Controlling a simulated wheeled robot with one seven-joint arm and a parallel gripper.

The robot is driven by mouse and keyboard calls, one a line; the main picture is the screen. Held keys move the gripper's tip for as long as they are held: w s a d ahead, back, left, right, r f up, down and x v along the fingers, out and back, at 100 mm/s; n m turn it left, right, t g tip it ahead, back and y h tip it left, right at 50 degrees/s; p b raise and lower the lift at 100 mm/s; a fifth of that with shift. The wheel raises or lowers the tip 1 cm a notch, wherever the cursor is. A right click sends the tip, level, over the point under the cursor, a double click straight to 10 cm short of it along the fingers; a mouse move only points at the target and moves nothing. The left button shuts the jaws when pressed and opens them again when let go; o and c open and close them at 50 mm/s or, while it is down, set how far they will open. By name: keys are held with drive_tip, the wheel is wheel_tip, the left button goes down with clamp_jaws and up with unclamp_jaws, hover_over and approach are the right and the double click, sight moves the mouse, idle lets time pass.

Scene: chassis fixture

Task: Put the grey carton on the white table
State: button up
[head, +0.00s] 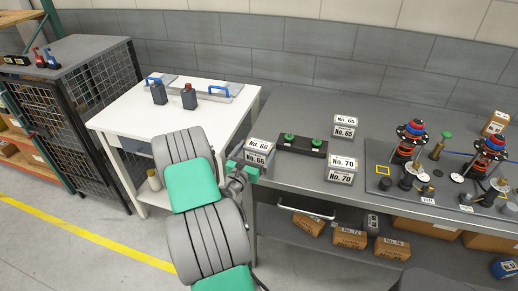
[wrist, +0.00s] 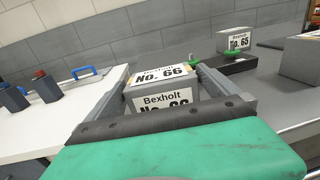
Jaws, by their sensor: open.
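The grey carton marked No. 66 (head: 260,146) stands at the left end of the grey bench, close to the white table. It also shows in the wrist view (wrist: 165,89), with white labels on its top and front. My gripper (wrist: 163,70) is open, with one finger on each side of this carton; I cannot tell whether they touch it.
Grey cartons No. 65 (head: 344,127) and No. 70 (head: 342,169) and a black fixture with green knobs (head: 302,145) are on the bench. Brown cartons (head: 350,238) lie below.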

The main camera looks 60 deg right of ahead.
sight(262, 141)
drive_tip(key=d+p, duration=0.2)
drive_tip(key=d, duration=0.3)
drive_tip(key=shift+r, duration=0.2)
drive_tip(key=shift+w+d+f, duration=0.1)
drive_tip(key=shift+w+d, duration=0.05)
drive_tip(key=shift+d, duration=0.2)
drive_tip(key=shift+c, duration=0.6)
drive_tip(key=c, duration=1.3)
drive_tip(key=shift+c, duration=1)
